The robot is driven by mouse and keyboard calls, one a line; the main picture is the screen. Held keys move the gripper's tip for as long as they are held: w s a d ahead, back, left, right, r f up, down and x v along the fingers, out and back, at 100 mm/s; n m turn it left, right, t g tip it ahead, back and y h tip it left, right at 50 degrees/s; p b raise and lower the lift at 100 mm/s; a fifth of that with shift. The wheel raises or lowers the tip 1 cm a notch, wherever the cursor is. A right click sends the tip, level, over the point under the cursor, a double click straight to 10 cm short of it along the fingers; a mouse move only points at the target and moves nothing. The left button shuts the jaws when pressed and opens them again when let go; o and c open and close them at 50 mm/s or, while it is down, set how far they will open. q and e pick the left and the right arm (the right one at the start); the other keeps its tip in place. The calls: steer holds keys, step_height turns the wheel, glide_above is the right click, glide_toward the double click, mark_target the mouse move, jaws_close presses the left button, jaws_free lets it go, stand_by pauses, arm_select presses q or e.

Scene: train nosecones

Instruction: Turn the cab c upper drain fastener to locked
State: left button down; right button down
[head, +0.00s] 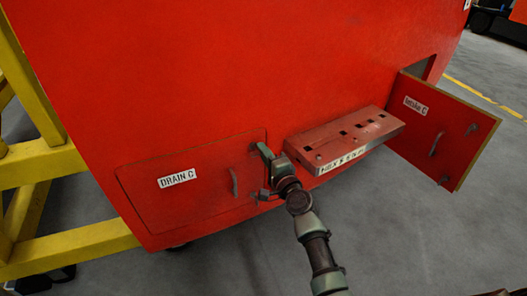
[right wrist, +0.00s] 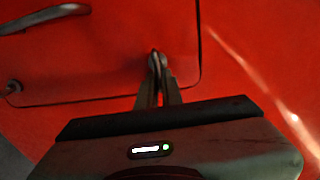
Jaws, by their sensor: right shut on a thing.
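The red drain C panel (head: 180,205) is closed flush in the red nosecone at the lower left of the head view. My right gripper (head: 261,148) is at its upper right corner. In the right wrist view my right gripper (right wrist: 157,68) is shut on the small dark upper drain fastener (right wrist: 154,55), near the panel corner. The fingers hide most of the fastener, so its turn angle cannot be told. The lower drain fastener (right wrist: 12,87) shows at the left of the wrist view. My left gripper is not in view.
The panel's grey handle (head: 234,182) is left of my right gripper. A red step (head: 345,140) juts out just to the right of it. The intake C door (head: 440,130) stands open farther right. A yellow frame (head: 30,165) is at the left. Grey floor lies below.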

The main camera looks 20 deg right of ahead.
steer(key=shift+f, duration=0.1)
stand_by(0.4)
steer(key=c, duration=1.6)
jaws_free()
steer(key=s, duration=0.7)
steer(key=shift+s+d, duration=0.4)
